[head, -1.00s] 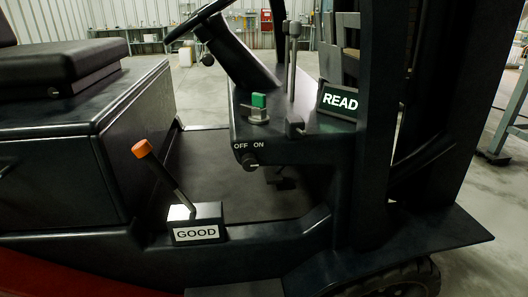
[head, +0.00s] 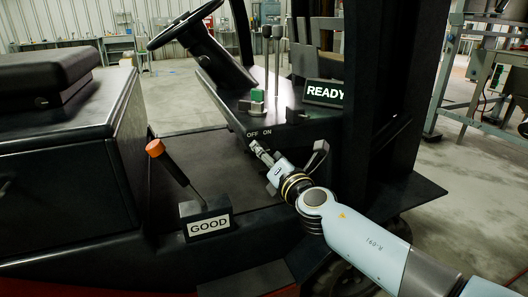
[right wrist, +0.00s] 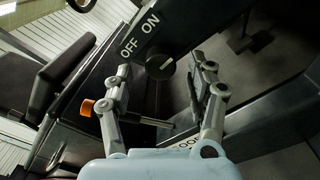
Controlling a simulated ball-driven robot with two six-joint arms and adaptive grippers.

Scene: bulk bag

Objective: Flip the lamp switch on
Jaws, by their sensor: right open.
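The lamp switch is a dark round knob (right wrist: 160,66) under the white OFF and ON labels (right wrist: 139,36) on the forklift's dashboard. In the right wrist view it shows beyond and between my open fingers, with no contact visible. A small pale mark shows on it. In the head view my right gripper (head: 259,151) is just below the labels (head: 259,133) and mostly covers the knob. My right gripper (right wrist: 161,82) is open and holds nothing. My left gripper is not in view.
A lever with an orange knob (head: 155,148) rises from a box marked GOOD (head: 209,226), left of my arm. A green-topped control (head: 257,96), upright levers (head: 267,65), a READY sign (head: 325,93) and the steering wheel (head: 186,25) are above. The mast (head: 378,90) stands to the right.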

